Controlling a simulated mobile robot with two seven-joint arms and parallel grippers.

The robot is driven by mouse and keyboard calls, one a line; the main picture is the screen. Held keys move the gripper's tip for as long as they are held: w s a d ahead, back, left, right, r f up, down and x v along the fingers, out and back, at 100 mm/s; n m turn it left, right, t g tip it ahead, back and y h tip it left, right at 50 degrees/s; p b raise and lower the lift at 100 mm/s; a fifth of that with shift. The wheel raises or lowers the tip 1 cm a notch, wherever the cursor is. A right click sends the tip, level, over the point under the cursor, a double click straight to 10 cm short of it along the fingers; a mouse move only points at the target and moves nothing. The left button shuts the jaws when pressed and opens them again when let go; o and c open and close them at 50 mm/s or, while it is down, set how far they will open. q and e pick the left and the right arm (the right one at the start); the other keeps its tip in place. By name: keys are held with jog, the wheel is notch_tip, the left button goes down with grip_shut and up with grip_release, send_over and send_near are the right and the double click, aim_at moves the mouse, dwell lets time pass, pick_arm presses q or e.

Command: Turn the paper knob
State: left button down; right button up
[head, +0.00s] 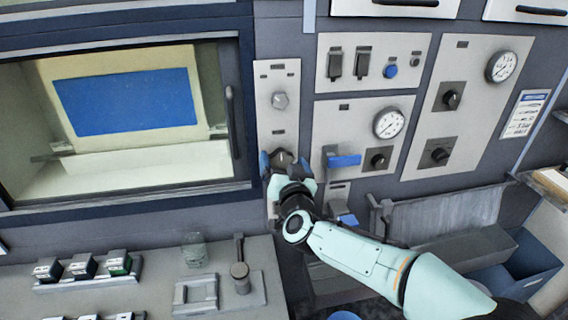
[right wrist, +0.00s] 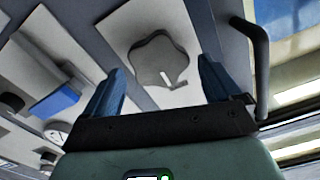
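A grey lobed knob (right wrist: 162,58) with a white pointer mark shows on a pale plate in the right wrist view. In the head view it is the lower knob (head: 283,156) on the narrow panel (head: 291,127) beside the window, partly hidden by my gripper. My right gripper (head: 284,163) is open in front of it, with its blue fingers on either side. In the right wrist view the fingers appear apart from the knob; I cannot tell the exact gap. A second grey knob (head: 280,100) sits higher on that panel. No label naming the paper knob is readable. My left gripper is not in view.
A door handle (head: 232,120) stands out left of the panel. To the right are a blue lever (head: 343,160), black knobs (head: 378,159) and gauges (head: 389,123). Below left, a console (head: 150,282) holds a glass (head: 195,250) and an upright lever (head: 239,270).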

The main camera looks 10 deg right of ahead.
jog(key=c, duration=1)
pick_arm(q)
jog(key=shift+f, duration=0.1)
pick_arm(e)
jog(key=shift+d+f+m+b, duration=0.1)
jog(key=shift+f+m+b, duration=0.1)
jog(key=shift+m+b, duration=0.95)
jog(key=m+b, duration=0.1)
jog(key=m, duration=0.3)
jog(key=shift+d+f, duration=0.1)
jog(key=m+b, duration=0.2)
jog(key=m, duration=0.1)
jog(key=shift+f+m, duration=0.1)
jog(key=shift+m, duration=0.25)
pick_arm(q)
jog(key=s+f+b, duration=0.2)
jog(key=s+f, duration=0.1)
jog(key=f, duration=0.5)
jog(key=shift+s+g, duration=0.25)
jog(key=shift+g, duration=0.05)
pick_arm(e)
jog(key=shift+f+m, duration=0.1)
jog(key=shift+m, duration=1.7)
